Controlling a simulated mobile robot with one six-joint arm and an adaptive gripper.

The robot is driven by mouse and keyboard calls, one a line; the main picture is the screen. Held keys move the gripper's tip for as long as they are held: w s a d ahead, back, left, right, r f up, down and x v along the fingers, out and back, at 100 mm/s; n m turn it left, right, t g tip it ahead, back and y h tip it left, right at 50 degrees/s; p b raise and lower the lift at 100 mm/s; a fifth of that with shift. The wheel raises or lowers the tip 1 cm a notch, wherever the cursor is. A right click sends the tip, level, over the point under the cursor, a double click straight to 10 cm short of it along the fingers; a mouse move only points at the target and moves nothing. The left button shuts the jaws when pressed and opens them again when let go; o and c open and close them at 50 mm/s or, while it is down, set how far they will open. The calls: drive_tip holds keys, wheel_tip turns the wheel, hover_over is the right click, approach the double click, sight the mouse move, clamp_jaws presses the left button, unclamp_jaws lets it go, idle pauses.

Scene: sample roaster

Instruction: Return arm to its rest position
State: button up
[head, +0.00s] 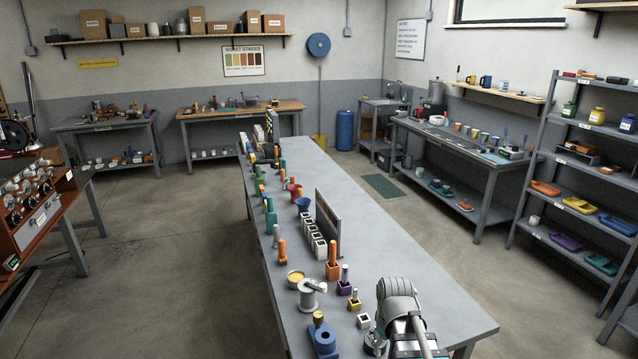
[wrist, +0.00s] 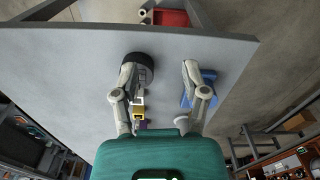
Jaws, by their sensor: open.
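My arm shows at the lower right of the head view, over the near end of the long grey table (head: 405,245). Its gripper end is not clearly seen there. In the wrist view my gripper (wrist: 160,72) has its two fingers spread wide apart, with nothing held between them. The grey table top (wrist: 70,70) lies beyond the fingers. A black round object (wrist: 137,66) shows behind the left finger and a blue object (wrist: 208,76) behind the right finger. A small yellow piece (wrist: 138,112) shows beside the left finger, partly hidden.
An upright panel (head: 327,222) stands mid-table. The table's right side is clear. A shelf rack (head: 575,160) stands right.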

drive_tip(key=s+m, duration=0.3)
drive_tip(key=m, duration=0.2)
drive_tip(key=shift+s, duration=0.35)
